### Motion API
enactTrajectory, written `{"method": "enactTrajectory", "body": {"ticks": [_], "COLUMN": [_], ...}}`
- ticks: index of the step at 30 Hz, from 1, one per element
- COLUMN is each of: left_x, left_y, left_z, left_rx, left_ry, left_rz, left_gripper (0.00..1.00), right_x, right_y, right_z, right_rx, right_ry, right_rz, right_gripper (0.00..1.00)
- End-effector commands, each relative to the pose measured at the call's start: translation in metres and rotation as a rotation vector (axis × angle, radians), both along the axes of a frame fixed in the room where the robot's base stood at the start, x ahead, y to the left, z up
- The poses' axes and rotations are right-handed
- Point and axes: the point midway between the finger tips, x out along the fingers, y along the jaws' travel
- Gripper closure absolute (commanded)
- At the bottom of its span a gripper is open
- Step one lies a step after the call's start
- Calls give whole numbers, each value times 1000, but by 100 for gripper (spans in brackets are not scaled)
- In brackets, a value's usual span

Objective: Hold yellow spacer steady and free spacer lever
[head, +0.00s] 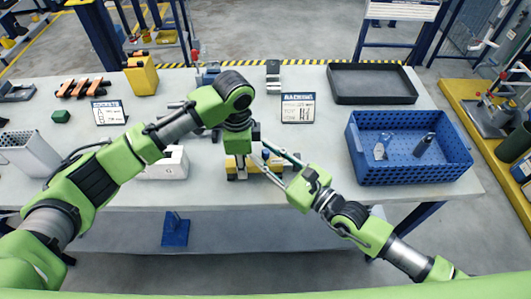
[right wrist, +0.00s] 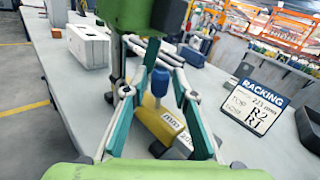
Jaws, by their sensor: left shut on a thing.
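The yellow spacer (head: 270,167) lies near the table's front edge in the head view, partly hidden under my left gripper. My left gripper (head: 239,160) points down onto it and is shut on it; its fingertips are largely hidden. In the right wrist view the spacer (right wrist: 163,122) shows printed marks and a lever with a blue handle (right wrist: 160,82) standing up from it. My right gripper (head: 261,152) is open, with its fingers reaching in from the right over the spacer. In the right wrist view its fingers (right wrist: 152,52) lie on either side of the blue handle; contact cannot be told.
A blue crate (head: 408,176) holding two small items stands at the right. A black tray (head: 371,98) and a racking sign (head: 298,107) stand behind. A white box (head: 168,170) lies left of the spacer. Bare table lies between the sign and the crate.

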Motion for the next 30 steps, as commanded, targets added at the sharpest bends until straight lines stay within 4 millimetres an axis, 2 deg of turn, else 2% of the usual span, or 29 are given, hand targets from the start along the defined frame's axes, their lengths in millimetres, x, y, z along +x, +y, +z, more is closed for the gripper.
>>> {"method": "enactTrajectory", "body": {"ticks": [1,2,3,10,21,30], "left_x": [0,0,0,0,0,-1], "left_y": [0,0,0,0,0,0], "left_z": [0,0,0,0,0,0], "left_rx": [0,0,0,0,0,0], "left_ry": [0,0,0,0,1,2], "left_rz": [0,0,0,0,-1,-2], "left_gripper": [100,100,100,100,100,100], "right_x": [0,0,0,1,9,10], "right_y": [0,0,0,0,1,-1], "right_z": [0,0,0,0,1,0], "right_rx": [0,0,0,-1,3,-1], "right_ry": [0,0,0,14,185,243], "right_rz": [0,0,0,-3,-3,-2], "right_gripper": [92,100,100,100,100,100]}}
